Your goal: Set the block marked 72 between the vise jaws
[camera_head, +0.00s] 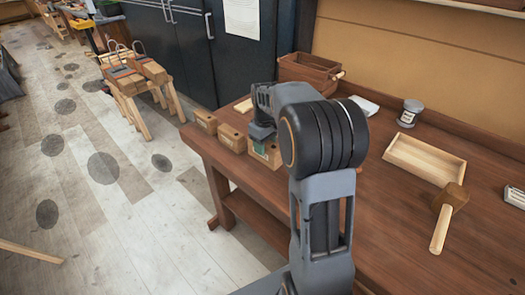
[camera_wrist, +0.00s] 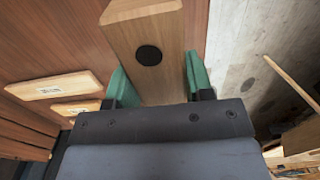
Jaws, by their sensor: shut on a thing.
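My gripper (camera_wrist: 156,78) has its green fingers on either side of a wooden block (camera_wrist: 148,40) with a dark round spot, and is shut on it. In the head view my gripper (camera_head: 262,134) is at the bench's left end, and the held block (camera_head: 270,156) shows partly below it. I cannot tell whether it touches the bench. No number is readable on it. Two more wooden blocks, one nearer (camera_head: 232,138) and one farther (camera_head: 205,121), stand beside it along the bench edge. Their pale labels show in the wrist view but are unreadable. I cannot make out the vise jaws.
On the bench (camera_head: 380,215) are a wooden crate (camera_head: 308,72), a jar (camera_head: 409,113), a shallow tray (camera_head: 424,160) and a mallet (camera_head: 447,213). A sawhorse stand (camera_head: 135,85) with wooden items stands on the floor at left. The floor between is mostly clear.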

